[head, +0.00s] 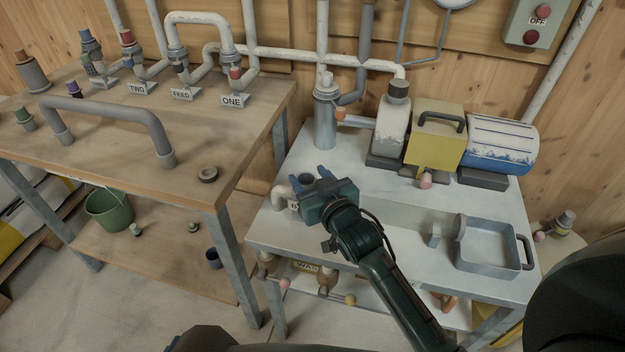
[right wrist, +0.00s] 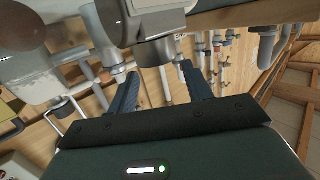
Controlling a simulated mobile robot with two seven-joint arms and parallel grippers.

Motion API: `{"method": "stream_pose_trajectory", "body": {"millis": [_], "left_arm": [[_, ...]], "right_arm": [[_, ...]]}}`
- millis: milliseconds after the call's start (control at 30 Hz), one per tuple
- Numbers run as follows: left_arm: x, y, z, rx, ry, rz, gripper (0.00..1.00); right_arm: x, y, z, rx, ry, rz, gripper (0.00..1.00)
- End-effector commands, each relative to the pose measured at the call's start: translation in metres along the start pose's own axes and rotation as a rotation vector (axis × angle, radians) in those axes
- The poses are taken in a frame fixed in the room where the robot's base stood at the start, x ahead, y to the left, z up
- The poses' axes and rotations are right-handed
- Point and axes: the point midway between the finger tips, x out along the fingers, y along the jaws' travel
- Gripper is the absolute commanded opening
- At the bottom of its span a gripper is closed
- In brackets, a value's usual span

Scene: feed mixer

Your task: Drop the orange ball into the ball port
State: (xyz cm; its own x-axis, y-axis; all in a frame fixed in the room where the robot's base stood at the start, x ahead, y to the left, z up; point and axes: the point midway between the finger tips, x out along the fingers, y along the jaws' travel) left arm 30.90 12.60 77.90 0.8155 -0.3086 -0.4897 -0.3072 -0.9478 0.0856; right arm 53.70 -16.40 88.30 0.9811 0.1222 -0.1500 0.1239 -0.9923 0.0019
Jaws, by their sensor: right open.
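My right gripper (head: 311,178) is open over the left part of the grey metal table, its two blue fingers apart. A short pale pipe elbow with a dark round mouth (head: 306,180) stands at the fingers; a label beside it is mostly covered, so I cannot tell whether it is the ball port. In the right wrist view, a grey pipe end with a dark collar (right wrist: 160,50) shows by the open fingers (right wrist: 158,80). No loose orange ball is visible between the fingers. My left gripper cannot be made out.
A yellow box (head: 434,140) and a blue-white drum (head: 502,143) stand at the back of the metal table. A grey tray (head: 490,268) is at its right. A wooden bench (head: 190,180) with labelled pipes stands to the left, a green bucket (head: 108,211) beneath.

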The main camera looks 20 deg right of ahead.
Motion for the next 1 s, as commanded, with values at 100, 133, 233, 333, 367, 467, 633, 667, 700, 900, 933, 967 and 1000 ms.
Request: {"method": "stream_pose_trajectory", "body": {"millis": [100,133,233,333,367,467,633,667,700,900,933,967,1000], "left_arm": [[0.000,-0.001,0.002,0.012,-0.004,-0.003,0.47],[0.000,-0.001,0.002,0.013,-0.005,-0.002,0.47],[0.000,-0.001,0.003,0.014,-0.007,-0.002,0.47],[0.000,-0.001,0.003,0.015,-0.007,-0.002,0.47],[0.000,-0.001,0.003,0.015,-0.007,-0.002,0.47],[0.000,-0.001,0.004,0.015,-0.007,-0.002,0.47],[0.001,-0.001,0.004,0.014,-0.007,-0.001,0.47],[0.001,-0.001,0.005,0.014,-0.007,-0.001,0.47],[0.001,-0.001,0.005,0.013,-0.007,-0.001,0.47],[0.001,-0.002,0.005,0.012,-0.007,-0.001,0.47],[0.001,-0.002,0.005,0.012,-0.006,-0.001,0.47],[0.001,-0.002,0.005,0.011,-0.006,-0.002,0.47],[0.001,-0.002,0.005,0.011,-0.006,-0.002,0.47]], "right_arm": [[-0.003,0.000,0.001,0.000,-0.001,0.000,0.50],[-0.007,0.000,0.001,0.000,-0.001,0.000,0.50],[-0.022,0.000,0.001,0.000,-0.002,0.000,0.50],[-0.045,0.000,0.002,0.001,-0.003,0.000,0.50],[-0.052,0.000,0.002,0.001,-0.004,0.000,0.50],[-0.076,0.000,0.002,0.001,-0.003,0.000,0.50],[-0.108,0.000,0.001,0.000,-0.002,0.000,0.50],[-0.113,0.000,0.001,0.000,-0.002,0.000,0.50],[-0.118,0.000,0.001,0.000,-0.001,0.000,0.50],[-0.131,0.000,0.000,-0.001,-0.001,0.000,0.50],[-0.132,0.000,0.000,-0.001,0.000,0.000,0.50],[-0.132,0.000,0.000,-0.001,0.000,0.000,0.50],[-0.132,0.000,0.000,-0.001,0.000,0.000,0.50]]}}
